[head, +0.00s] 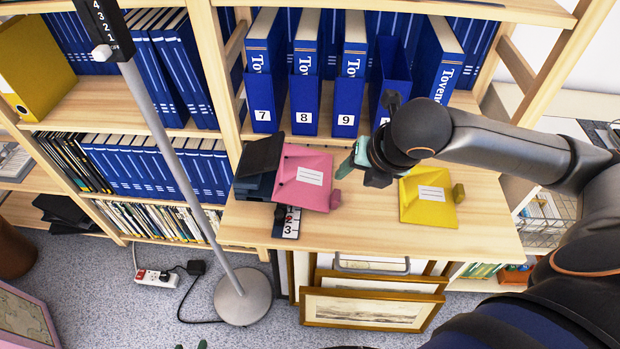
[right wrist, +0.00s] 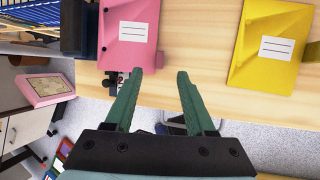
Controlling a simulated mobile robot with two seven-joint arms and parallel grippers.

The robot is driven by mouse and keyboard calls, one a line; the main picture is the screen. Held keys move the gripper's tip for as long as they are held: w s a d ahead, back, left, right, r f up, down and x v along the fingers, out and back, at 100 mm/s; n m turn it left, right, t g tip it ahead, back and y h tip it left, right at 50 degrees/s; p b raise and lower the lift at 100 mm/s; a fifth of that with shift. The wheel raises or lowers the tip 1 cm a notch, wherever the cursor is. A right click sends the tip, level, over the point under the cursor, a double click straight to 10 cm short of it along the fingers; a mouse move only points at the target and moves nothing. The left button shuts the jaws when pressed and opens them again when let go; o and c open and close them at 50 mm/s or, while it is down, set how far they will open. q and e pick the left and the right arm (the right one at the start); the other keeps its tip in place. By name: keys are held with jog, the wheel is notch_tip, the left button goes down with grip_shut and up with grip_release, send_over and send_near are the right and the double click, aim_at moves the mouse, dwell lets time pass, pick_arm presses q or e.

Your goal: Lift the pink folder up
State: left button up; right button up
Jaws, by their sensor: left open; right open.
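The pink folder (head: 302,172) with a white label lies on the light wooden shelf top, partly over dark boxes. It also shows at the upper left in the right wrist view (right wrist: 127,18). My right gripper (head: 350,162) is open and empty, just right of the folder in the head view. In the right wrist view its green fingers (right wrist: 160,72) are apart, the left fingertip overlapping the folder's lower right edge; I cannot tell whether they touch. Only two green tips of my left gripper (head: 192,346) show at the bottom edge of the head view, apart.
A yellow folder (head: 428,204) lies to the right on the wood. Black boxes (head: 259,158) sit beside the pink folder. Blue binders (head: 305,105) stand behind. A grey pole (head: 182,170) rises at left, and framed prints (head: 370,311) lean below. Bare wood lies between the folders.

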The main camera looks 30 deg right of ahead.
jog(key=b, duration=0.1)
send_near(338, 193)
jog(key=x, duration=0.3)
jog(key=shift+w+r, duration=0.1)
jog(key=shift+w, duration=0.15)
jog(key=shift+w+f, duration=0.25)
jog(key=shift+f, duration=0.2)
jog(key=x, duration=0.1)
jog(key=b+x, duration=0.1)
jog(key=x, duration=0.1)
jog(key=b+x, duration=0.1)
jog(key=shift+s+f, duration=0.1)
jog(key=shift+f, duration=0.45)
jog(key=c, duration=0.8)
pick_arm(q)
jog(key=shift+w+d+f, duration=0.15)
jog(key=shift+f, duration=0.4)
jog(key=shift+w+d+f, duration=0.1)
jog(key=shift+f, duration=0.45)
pick_arm(e)
grip_shut()
